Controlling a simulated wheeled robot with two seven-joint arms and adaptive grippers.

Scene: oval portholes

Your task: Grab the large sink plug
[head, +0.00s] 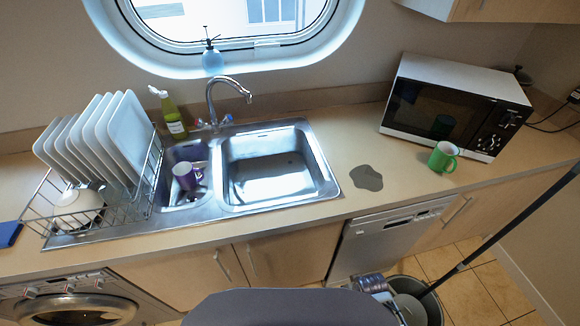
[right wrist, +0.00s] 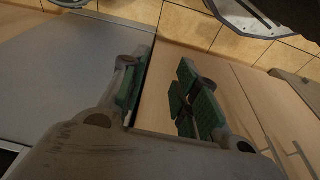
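A flat dark grey piece (head: 367,177) lies on the counter to the right of the sink. Its outline looks like two rounded shapes side by side or overlapping, and I cannot tell for sure whether it is the large sink plug. The steel sink (head: 270,165) has a large basin on the right and a small one on the left. My right gripper (right wrist: 158,88) shows in the right wrist view, with green-padded fingers apart and nothing between them. It is in front of cabinet fronts, below the counter. My left gripper is not in view.
A purple mug (head: 187,177) sits in the small basin. A green mug (head: 442,158) stands before the microwave (head: 450,105). A dish rack (head: 100,205) with plates is left. A bucket (head: 415,300) with a long pole stands on the floor. Counter around the grey piece is clear.

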